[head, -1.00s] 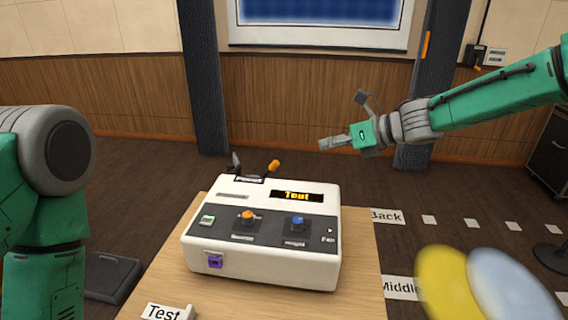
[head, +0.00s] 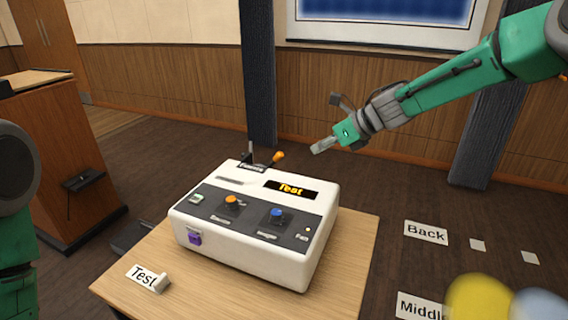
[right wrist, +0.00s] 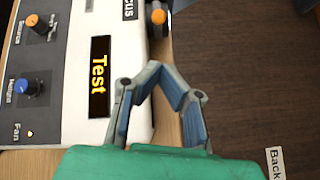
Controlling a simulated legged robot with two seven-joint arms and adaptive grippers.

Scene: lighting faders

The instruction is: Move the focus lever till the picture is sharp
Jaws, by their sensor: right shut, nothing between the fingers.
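The focus lever (head: 278,156) has an orange tip and sticks up from the back edge of a white console (head: 262,257), beside a "Focus" label (head: 252,167). It also shows at the top of the right wrist view (right wrist: 158,16). My right gripper (head: 322,146) is shut and empty, in the air to the right of the lever and apart from it. Its fingertips meet in the right wrist view (right wrist: 155,66), below the lever's tip. The picture screen (head: 390,12) on the back wall is blue and cut off by the top edge. My left gripper is out of view.
The console stands on a wooden table (head: 345,240) and has an orange knob (head: 231,201), a blue knob (head: 277,214) and a lit "Test" display (head: 291,190). A "Test" card (head: 143,275) lies at the front left. A wooden lectern (head: 60,150) stands left.

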